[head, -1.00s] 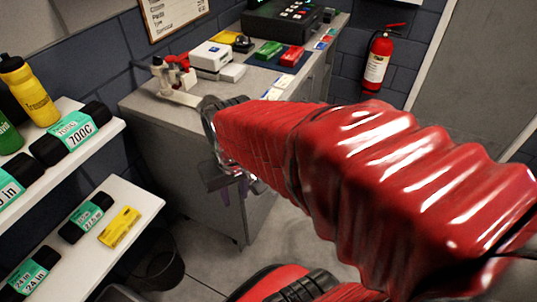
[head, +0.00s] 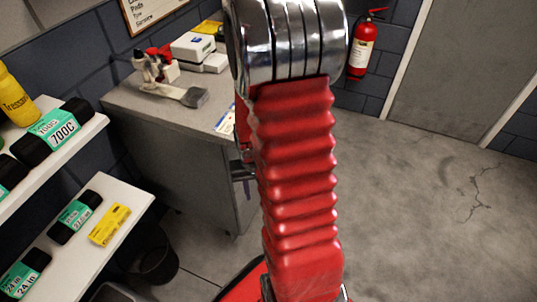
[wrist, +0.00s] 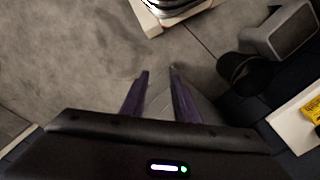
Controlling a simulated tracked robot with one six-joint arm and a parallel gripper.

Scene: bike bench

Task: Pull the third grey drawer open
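The grey bench cabinet (head: 185,155) stands left of my raised arm in the head view. Only a plain side of it shows clearly, and I cannot make out the third grey drawer or any drawer front. My arm hides the right part of the cabinet. My gripper (wrist: 160,70) shows in the wrist view with two purple fingers apart and nothing seen held between them. It points down toward the floor.
A dark bin (head: 158,262) stands on the floor by the white shelves (head: 138,195) at left; the bin also shows in the wrist view (wrist: 238,70). Tools and a white box (head: 193,45) lie on the bench top. A fire extinguisher (head: 362,48) hangs behind. Floor at right is clear.

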